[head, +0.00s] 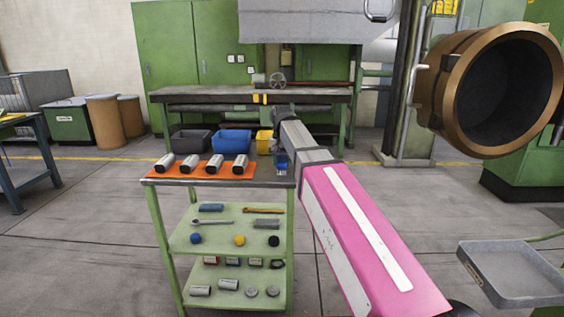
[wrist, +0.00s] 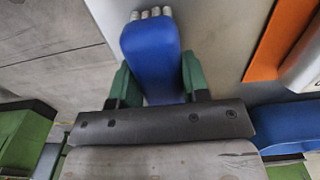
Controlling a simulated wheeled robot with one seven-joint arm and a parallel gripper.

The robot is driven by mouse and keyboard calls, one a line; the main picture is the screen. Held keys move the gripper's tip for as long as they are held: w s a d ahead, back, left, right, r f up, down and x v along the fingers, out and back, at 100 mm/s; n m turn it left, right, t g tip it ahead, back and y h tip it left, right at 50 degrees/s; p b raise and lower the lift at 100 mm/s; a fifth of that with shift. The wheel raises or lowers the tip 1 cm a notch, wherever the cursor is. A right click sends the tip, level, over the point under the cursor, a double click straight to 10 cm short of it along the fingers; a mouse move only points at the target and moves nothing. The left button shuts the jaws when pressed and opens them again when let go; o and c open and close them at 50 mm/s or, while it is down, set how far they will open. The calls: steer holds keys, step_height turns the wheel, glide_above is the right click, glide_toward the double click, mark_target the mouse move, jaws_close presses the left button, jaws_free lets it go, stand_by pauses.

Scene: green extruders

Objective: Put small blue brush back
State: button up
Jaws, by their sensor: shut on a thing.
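A small blue brush (wrist: 150,55) with pale bristle tufts at its tip is between the green fingers of my gripper (wrist: 157,78) in the wrist view. My gripper is shut on it. In the head view, my gripper (head: 281,160) is at the right end of the cart's top, right of the orange mat (head: 251,171), and a bit of the blue brush (head: 282,168) shows below it. Behind the mat stand a black bin (head: 191,141), a blue bin (head: 232,141) and a yellow bin (head: 264,142). My arm partly hides that corner. I cannot tell whether the brush touches the cart top.
Several grey cylindrical parts (head: 188,163) lie on the mat. The green cart (head: 163,245) has lower shelves with tools, balls and small parts. A workbench (head: 200,97) stands behind. A grey tray (head: 515,280) is at right. The floor left of the cart is clear.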

mark_target(282, 158)
steer(key=o, duration=1.1)
steer(key=shift+f, duration=0.1)
steer(key=shift+c, duration=0.2)
step_height(282, 158, up, 12)
